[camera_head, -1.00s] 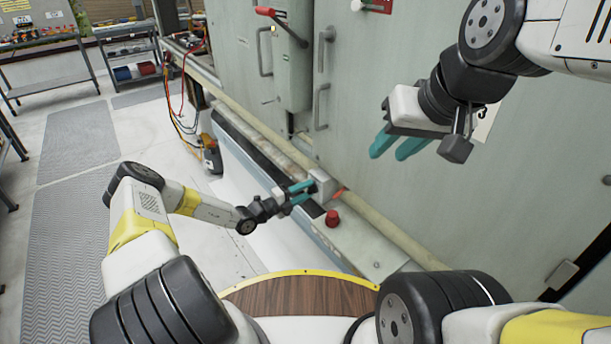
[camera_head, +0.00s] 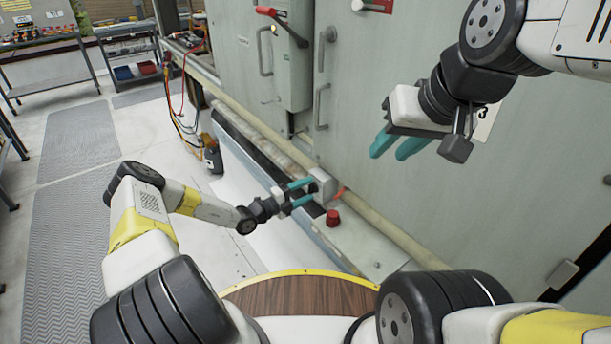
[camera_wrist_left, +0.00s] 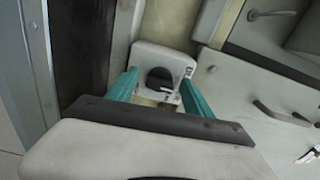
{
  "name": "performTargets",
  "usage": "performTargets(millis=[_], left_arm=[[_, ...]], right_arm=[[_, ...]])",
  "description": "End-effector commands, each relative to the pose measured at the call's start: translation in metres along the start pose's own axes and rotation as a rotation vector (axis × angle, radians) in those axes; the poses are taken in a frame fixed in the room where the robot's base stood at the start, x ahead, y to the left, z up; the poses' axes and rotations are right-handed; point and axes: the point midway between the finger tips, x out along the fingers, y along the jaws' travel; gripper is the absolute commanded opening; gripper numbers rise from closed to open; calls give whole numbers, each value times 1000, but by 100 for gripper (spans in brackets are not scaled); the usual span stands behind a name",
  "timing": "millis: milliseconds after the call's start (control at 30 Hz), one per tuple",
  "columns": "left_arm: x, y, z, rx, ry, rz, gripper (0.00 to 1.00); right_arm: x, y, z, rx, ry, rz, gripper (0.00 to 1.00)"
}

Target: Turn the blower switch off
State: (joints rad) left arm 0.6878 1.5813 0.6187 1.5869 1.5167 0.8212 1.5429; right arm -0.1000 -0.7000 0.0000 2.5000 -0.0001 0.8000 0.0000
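The blower switch looks to be a black rotary knob (camera_wrist_left: 160,80) on a pale box (camera_wrist_left: 150,57), seen in the left wrist view. The same box (camera_head: 324,183) shows low on the green-grey cabinet in the head view. My left gripper (camera_head: 306,190) is at the box, its teal fingers open. In the left wrist view the fingers (camera_wrist_left: 157,95) stand apart on either side of the knob, and I cannot tell whether they touch it. My right gripper (camera_head: 398,148) is raised in front of the cabinet, open and empty.
A red button (camera_head: 332,217) sits on the ledge beside the box. The cabinet (camera_head: 440,200) fills the right, with a red-handled lever (camera_head: 282,22) and door handles (camera_head: 321,106). A yellow-black device (camera_head: 212,153) with cables stands to the left.

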Motion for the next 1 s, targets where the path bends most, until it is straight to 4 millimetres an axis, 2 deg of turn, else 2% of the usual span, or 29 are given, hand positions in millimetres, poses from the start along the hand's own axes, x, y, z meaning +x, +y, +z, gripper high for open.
performTargets(millis=[133, 233, 500, 633, 800, 1000], left_arm=[[-1, 0, 0, 1, 0, -1, 60], [-10, 0, 1, 1, -1, 0, 60], [-55, 0, 1, 0, -2, 0, 60], [-71, 0, 0, 0, -1, 0, 60], [-78, 0, 0, 0, 0, 0, 60], [-78, 0, 0, 0, 0, 0, 60]], right_arm=[[0, 0, 0, 0, 0, 0, 34], [0, 0, 0, 0, 0, 0, 34], [0, 0, 0, 0, 0, 0, 34], [0, 0, 0, 0, 0, 0, 34], [0, 0, 0, 0, 0, 0, 34], [0, 0, 0, 0, 0, 0, 34]])
